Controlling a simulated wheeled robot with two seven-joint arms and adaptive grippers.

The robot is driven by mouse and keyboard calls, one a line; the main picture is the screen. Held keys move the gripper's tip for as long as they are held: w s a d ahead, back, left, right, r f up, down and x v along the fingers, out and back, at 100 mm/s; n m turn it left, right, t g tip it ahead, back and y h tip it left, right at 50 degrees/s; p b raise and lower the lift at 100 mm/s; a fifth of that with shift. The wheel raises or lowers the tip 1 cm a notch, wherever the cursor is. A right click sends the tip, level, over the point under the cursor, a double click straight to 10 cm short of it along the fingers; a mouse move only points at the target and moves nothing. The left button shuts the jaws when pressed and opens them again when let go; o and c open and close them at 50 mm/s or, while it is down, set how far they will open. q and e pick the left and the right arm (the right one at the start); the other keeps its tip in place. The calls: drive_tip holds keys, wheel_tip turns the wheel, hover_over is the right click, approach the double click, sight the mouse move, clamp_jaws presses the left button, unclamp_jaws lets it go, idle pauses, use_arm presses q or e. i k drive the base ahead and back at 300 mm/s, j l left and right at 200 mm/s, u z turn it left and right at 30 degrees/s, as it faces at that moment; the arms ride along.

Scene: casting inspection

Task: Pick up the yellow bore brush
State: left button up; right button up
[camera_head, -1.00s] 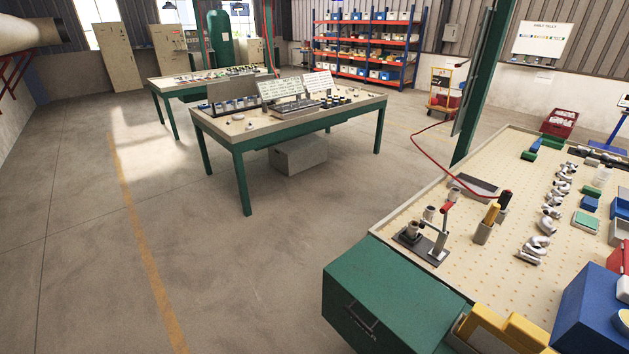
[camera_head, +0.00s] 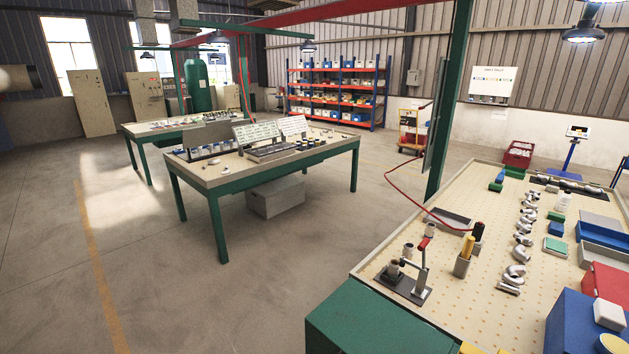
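Neither of my grippers is in view.
A lever fixture with a red handle (camera_head: 412,277) stands left of the holder. Curved metal castings (camera_head: 522,240) line the bench to its right. Blue and red boxes (camera_head: 575,328) crowd the near right corner. Open floor (camera_head: 230,300) lies left of the bench.

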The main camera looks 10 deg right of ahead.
sight(470, 241)
drive_tip(key=z, duration=1.4)
